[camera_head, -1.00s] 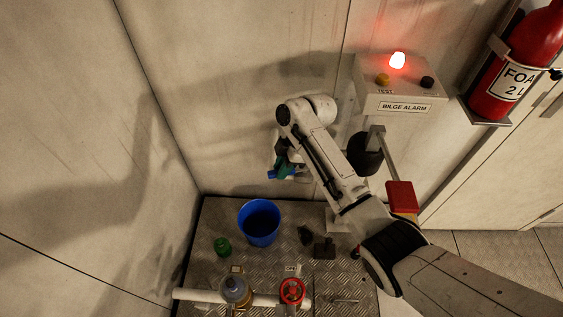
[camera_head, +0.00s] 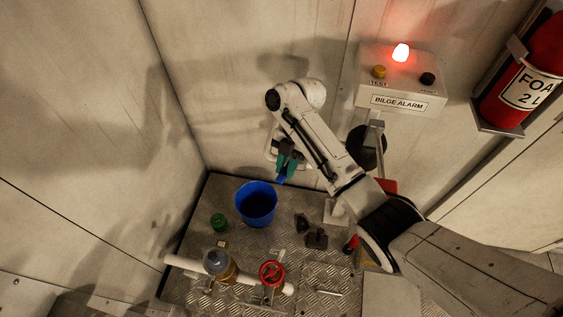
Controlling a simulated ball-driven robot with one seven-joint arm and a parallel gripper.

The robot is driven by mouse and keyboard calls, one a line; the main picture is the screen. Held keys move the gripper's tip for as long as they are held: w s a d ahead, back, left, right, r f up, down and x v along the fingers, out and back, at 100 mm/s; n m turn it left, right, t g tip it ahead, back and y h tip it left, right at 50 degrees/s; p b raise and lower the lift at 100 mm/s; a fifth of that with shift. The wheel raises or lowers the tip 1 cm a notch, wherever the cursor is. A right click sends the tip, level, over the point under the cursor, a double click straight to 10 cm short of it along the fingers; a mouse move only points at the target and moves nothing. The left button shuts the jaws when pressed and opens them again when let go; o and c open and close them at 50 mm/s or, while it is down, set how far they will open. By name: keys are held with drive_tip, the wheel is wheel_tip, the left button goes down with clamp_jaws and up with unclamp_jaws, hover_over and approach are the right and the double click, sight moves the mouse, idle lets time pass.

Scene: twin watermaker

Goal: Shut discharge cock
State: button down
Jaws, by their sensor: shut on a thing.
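My gripper (camera_head: 287,163) has teal fingers and points down in front of the back wall, above and to the right of the blue bucket. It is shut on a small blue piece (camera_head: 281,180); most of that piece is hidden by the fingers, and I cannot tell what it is. A valve with a red handwheel (camera_head: 272,273) sits on the white pipe (camera_head: 184,263) at the front of the metal plate floor. Beside it on the pipe is a grey-topped, brass-coloured fitting (camera_head: 217,263). No label shows which part is the discharge cock.
The blue bucket (camera_head: 257,205) stands on the plate, with a green object (camera_head: 219,222) to its left. Small dark parts (camera_head: 316,238) lie right of it. The bilge alarm box (camera_head: 401,82), its red lamp lit, and a fire extinguisher (camera_head: 522,75) are on the wall.

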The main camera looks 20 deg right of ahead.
drive_tip(key=shift+s+d+n+g+h+p, duration=0.25)
drive_tip(key=shift+s+d+n, duration=0.2)
drive_tip(key=shift+n, duration=0.5)
drive_tip(key=shift+s+d+n+g+h+p, duration=0.1)
drive_tip(key=shift+s+d+n+g+h, duration=0.25)
drive_tip(key=shift+n, duration=0.6)
drive_tip(key=c, duration=1)
unclamp_jaws()
drive_tip(key=shift+o, duration=0.2)
drive_tip(key=p+v, duration=0.5)
drive_tip(key=v, duration=0.5)
drive_tip(key=shift+d+r, duration=0.2)
drive_tip(key=shift+r, duration=0.2)
